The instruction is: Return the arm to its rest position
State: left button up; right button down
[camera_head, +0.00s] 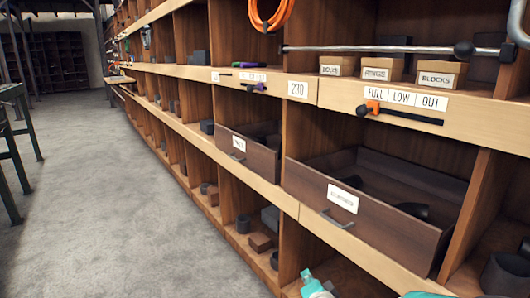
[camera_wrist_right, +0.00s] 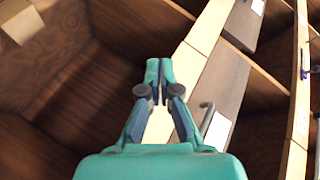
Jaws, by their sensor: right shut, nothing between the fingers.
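My right gripper (camera_wrist_right: 159,70) is in the middle of the right wrist view, its teal-tipped fingers together and nothing between them. In the head view only a teal part of my right gripper (camera_head: 312,284) shows at the bottom edge, in front of the lower shelf. In the wrist view it is seen against a wooden cubby and a pale shelf edge. I cannot tell how far it is from them. My left gripper is in neither view.
An open brown drawer (camera_head: 378,222) with a handle and label sticks out of the shelving above my right gripper. A second drawer (camera_head: 247,158) is further left. A metal rod (camera_head: 370,49) with a dark knob crosses the upper shelf. Grey floor (camera_head: 110,210) at left is clear.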

jog(key=s+d+f+n+g+y, duration=0.1)
jog(key=s+f+n+g, duration=0.25)
jog(key=s+f, duration=0.55)
jog(key=s+d+f+n+g+y, duration=0.15)
jog(key=s+f+g, duration=0.25)
jog(key=s+f, duration=0.55)
jog(key=s+a+f+n+g, duration=0.1)
jog(key=s+f+n+g, duration=0.15)
jog(key=s+f, duration=0.45)
jog(key=s+a+f+n+g, duration=0.15)
jog(key=s+g, duration=0.25)
jog(key=s, duration=0.6)
notch_tip(320, 180, up, 38)
jog(key=d+p, duration=0.1)
jog(key=p, duration=3.7)
jog(key=shift+w+f+p, duration=0.15)
jog(key=shift+f+p, duration=0.1)
jog(key=shift+p, duration=0.1)
jog(key=shift+y, duration=0.25)
